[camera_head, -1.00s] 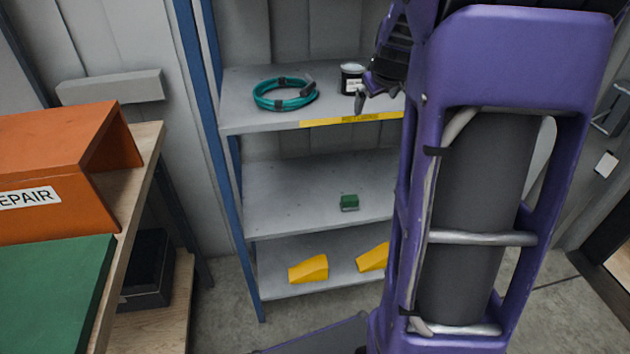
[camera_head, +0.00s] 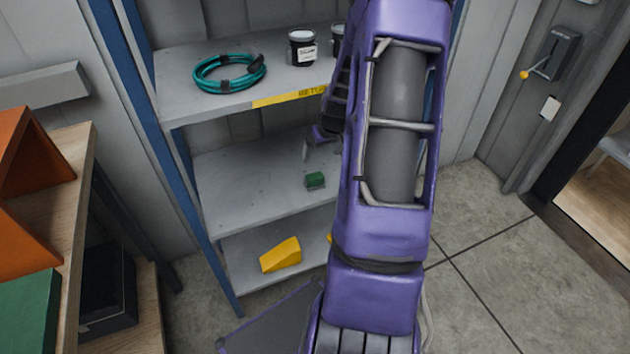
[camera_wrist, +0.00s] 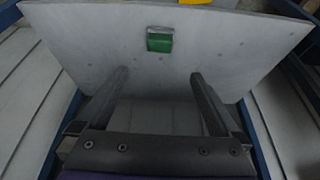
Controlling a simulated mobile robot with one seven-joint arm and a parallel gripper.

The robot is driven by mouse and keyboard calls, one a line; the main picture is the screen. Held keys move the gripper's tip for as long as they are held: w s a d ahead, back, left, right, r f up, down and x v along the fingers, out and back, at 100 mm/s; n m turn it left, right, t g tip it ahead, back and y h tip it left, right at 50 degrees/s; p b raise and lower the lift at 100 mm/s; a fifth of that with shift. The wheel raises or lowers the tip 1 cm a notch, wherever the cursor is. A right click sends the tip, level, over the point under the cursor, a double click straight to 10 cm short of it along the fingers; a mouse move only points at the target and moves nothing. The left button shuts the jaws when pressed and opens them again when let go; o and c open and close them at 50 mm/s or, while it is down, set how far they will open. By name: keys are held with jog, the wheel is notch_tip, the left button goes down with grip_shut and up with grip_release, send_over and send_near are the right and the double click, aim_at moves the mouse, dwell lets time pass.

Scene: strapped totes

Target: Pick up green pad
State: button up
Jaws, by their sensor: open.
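The green pad (camera_head: 315,180) is a small green block with a greyish edge. It lies on the middle shelf (camera_head: 240,195) of a metal rack. In the wrist view the green pad (camera_wrist: 160,40) sits ahead of my fingertips, near the middle between them, on bare grey shelf. My gripper (camera_wrist: 158,75) is open and empty, with its two dark fingers apart and not touching the pad. In the head view my gripper (camera_head: 318,147) is just above and behind the pad, partly hidden by my arm.
The upper shelf (camera_head: 190,95) holds a teal coiled hose (camera_head: 230,88) and dark jars (camera_head: 302,48). A yellow wedge (camera_head: 281,255) lies on the lower shelf. Blue rack posts (camera_head: 135,90) stand at the side. A workbench (camera_head: 75,180) with orange and green boxes is at left.

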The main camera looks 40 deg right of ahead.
aim_at(315, 176)
jog(key=b+x, duration=0.2)
jog(key=x, duration=1.4)
jog(key=shift+f, duration=0.25)
jog(key=c, duration=1.2)
